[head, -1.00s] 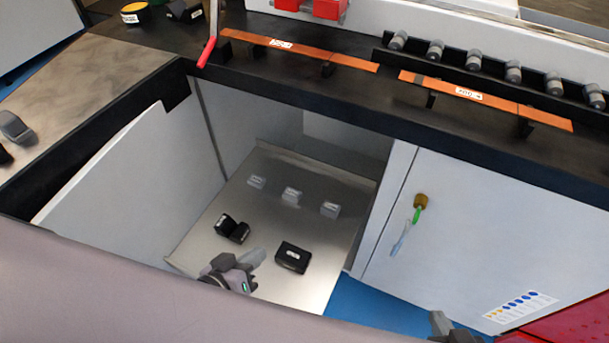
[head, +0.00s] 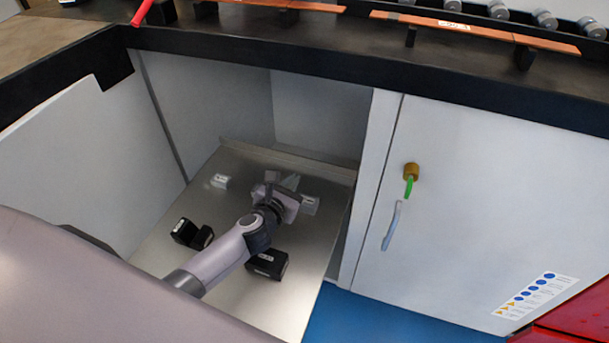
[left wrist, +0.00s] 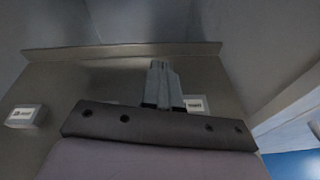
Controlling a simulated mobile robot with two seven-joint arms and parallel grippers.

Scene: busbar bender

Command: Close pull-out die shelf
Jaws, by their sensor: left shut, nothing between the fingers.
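The pull-out die shelf (head: 308,250) is a bare metal tray that sticks out of the open cabinet bay, with a raised rim at its back. The rim also shows in the left wrist view (left wrist: 120,50). My left gripper (head: 290,182) is over the shelf's back half, close to the small grey dies. It is shut and empty, and its fingers (left wrist: 162,85) point towards the back rim. I cannot tell if it touches the shelf. My left arm hides part of the shelf's middle. My right gripper is not in view.
Black die blocks (head: 192,234) and (head: 267,264) and grey dies (head: 220,181) and (head: 309,204) stand on the shelf. An open door (head: 75,150) is at left. A closed door (head: 460,190) with a handle (head: 391,226) is at right. The black worktop edge (head: 350,68) overhangs the bay.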

